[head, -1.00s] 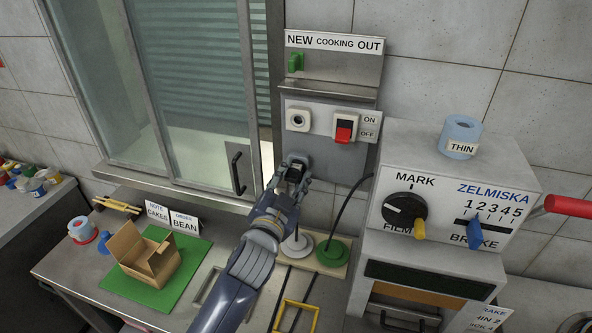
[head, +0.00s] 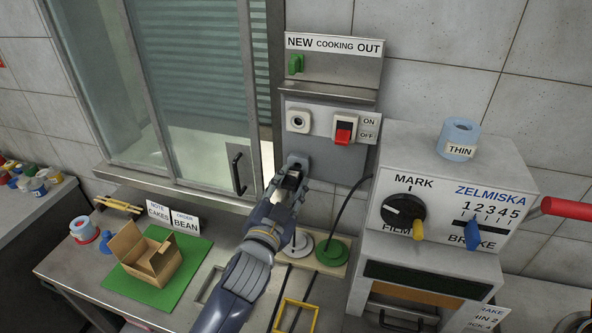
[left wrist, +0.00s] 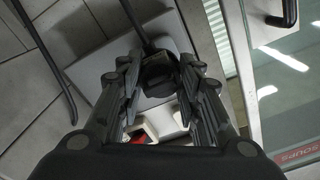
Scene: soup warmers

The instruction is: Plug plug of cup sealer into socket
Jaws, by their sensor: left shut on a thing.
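The cup sealer (head: 455,205) is the grey machine at the right with a dial and sliders; a black cord arcs beside it. A white socket (head: 298,121) with a round hole is on the grey wall panel. In the left wrist view the plug lies between the fingers (left wrist: 158,85), and the white socket (left wrist: 165,122) shows beyond. Whether the plug touches the fitting cannot be told. My right gripper is not in view.
A red ON/OFF switch (head: 344,131) is right of the socket. A green round base (head: 331,252) and a white round base (head: 298,244) stand below the panel. An open cardboard box (head: 150,258) is on a green mat (head: 190,262) at left. A glass cabinet (head: 180,90) borders the panel.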

